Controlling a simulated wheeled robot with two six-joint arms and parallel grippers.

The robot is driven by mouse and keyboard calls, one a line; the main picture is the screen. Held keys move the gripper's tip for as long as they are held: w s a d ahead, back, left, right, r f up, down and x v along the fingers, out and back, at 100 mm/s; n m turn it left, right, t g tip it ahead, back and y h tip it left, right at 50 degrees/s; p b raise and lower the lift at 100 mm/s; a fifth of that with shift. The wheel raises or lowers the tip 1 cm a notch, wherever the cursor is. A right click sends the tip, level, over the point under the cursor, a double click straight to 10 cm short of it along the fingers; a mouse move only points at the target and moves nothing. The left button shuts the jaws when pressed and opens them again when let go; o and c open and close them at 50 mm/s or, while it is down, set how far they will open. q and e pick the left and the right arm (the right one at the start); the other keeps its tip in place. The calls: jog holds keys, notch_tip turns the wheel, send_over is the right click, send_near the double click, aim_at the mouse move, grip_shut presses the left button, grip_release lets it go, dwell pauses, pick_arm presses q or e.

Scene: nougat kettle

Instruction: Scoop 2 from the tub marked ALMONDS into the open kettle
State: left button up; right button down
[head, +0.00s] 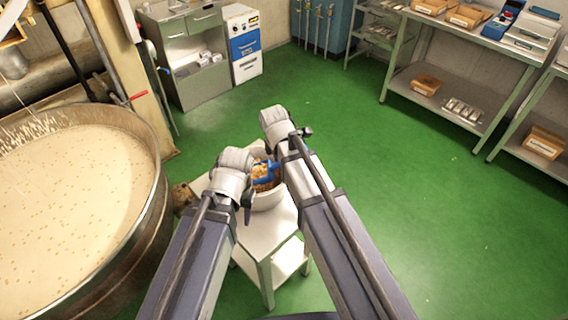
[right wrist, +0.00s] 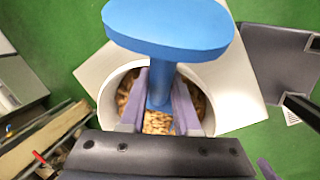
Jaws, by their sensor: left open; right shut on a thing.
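The white tub (head: 268,199) of almonds stands on a small white table, its marking not readable from here. The blue scoop (head: 264,172) is at the tub's mouth. In the right wrist view the scoop's blue handle (right wrist: 168,28) rises between the fingers of my right gripper (right wrist: 160,105), shut on it above the almonds (right wrist: 158,123). The scoop's bowl is hidden there. My left gripper (head: 247,194) is open, beside the tub's left side in the head view. The open kettle (head: 75,200) at left holds pale nougat dotted with bits.
The small white table (head: 262,244) has a lower shelf. The kettle's metal rim (head: 150,215) stands left of it. Metal shelves (head: 440,75) with boxes are at the back right. The green floor (head: 400,190) between is clear.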

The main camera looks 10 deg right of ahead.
jog(key=f+y, duration=0.1)
jog(key=y, duration=0.1)
jog(key=f+y, duration=0.1)
jog(key=y, duration=0.1)
jog(key=shift+w+a, duration=0.1)
jog(key=shift+w, duration=0.25)
jog(key=r, duration=0.1)
jog(key=d+r+y+p, duration=0.1)
jog(key=s+r, duration=0.1)
jog(key=shift+d+p, duration=0.25)
jog(key=shift+p, duration=0.05)
jog(key=shift+w+d+r+p, duration=0.15)
jog(key=shift+d+r+p, duration=0.05)
jog(key=shift+r+p, duration=0.45)
jog(key=shift+d+r+m+y+p, duration=0.3)
jog(key=shift+r+p, duration=0.35)
jog(key=shift+r, duration=0.05)
pick_arm(q)
notch_tip(320, 180, up, 7)
jog(key=p, duration=0.4)
jog(key=shift+w, duration=0.45)
pick_arm(e)
jog(key=shift+t+y, duration=0.3)
jog(key=shift+d+r, duration=0.15)
jog(key=shift+r, duration=1.05)
jog(key=shift+d+r, duration=0.15)
jog(key=shift+r, duration=1.05)
